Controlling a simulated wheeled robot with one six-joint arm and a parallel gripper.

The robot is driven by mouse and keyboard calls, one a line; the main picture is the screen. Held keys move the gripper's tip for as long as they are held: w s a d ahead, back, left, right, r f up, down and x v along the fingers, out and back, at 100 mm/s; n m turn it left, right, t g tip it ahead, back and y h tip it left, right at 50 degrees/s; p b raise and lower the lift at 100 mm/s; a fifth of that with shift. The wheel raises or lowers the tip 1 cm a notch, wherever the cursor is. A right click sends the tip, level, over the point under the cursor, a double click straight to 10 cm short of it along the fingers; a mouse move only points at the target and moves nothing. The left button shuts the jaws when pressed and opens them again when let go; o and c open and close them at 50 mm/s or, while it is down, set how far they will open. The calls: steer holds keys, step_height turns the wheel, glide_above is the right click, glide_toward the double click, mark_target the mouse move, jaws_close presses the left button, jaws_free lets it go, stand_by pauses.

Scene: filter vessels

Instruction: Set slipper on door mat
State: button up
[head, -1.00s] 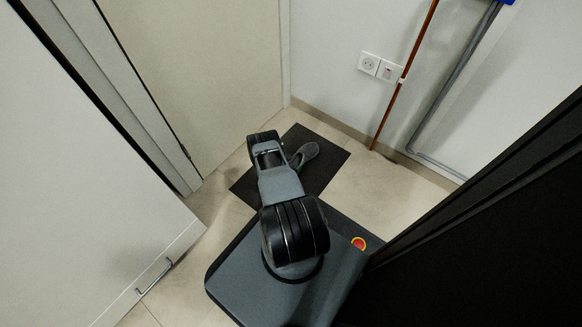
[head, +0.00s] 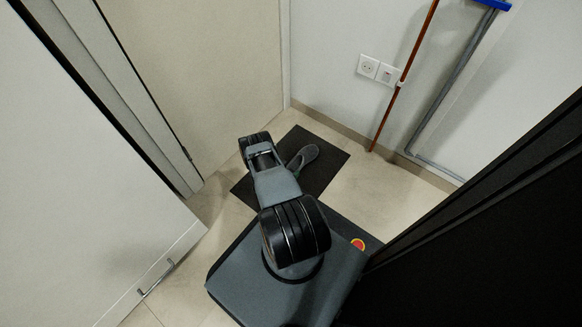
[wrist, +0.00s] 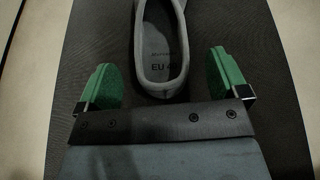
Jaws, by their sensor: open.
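The grey slipper (head: 303,158) lies on the dark door mat (head: 325,167) in the head view, partly hidden behind my arm. In the wrist view the slipper (wrist: 161,48) shows its open heel end and an insole with "EU" lettering. The mat (wrist: 262,75) spreads under and around it. My gripper (wrist: 162,80) is open, with one green finger on each side of the slipper's heel. There is a visible gap between each finger and the slipper.
A white door panel (head: 90,190) stands at left and a closed beige door (head: 205,75) behind. A brown pole (head: 404,75) leans at the wall by the sockets (head: 378,69). A tall black surface (head: 490,220) is close on the right. Bare floor (head: 385,183) lies right of the mat.

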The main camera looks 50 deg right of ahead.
steer(key=p+v, duration=0.2)
steer(key=v, duration=0.6)
steer(key=shift+a+r+p, duration=0.15)
steer(key=shift+a+p, duration=0.1)
steer(key=shift+p, duration=0.05)
steer(key=w+a+r+m+g+y, duration=0.1)
steer(key=w+r+m, duration=0.25)
steer(key=r, duration=0.65)
steer(key=w+a+r+m+g+y, duration=0.15)
steer(key=r+m, duration=0.25)
steer(key=r, duration=0.6)
steer(key=w+a+r+m+g+y, duration=0.1)
steer(key=w+a+r+m+g, duration=0.2)
steer(key=r, duration=0.7)
steer(key=s+a+r+m+t+y, duration=0.4)
steer(key=s+a+r+y, duration=0.1)
steer(key=a+r, duration=0.5)
steer(key=s+a+r+m+t+y, duration=0.4)
steer(key=s+a+r, duration=0.3)
steer(key=a+r, duration=0.4)
steer(key=shift+r+y, duration=0.55)
steer(key=shift+r, duration=0.35)
steer(key=shift+r+m, duration=0.1)
steer(key=shift+m, duration=0.15)
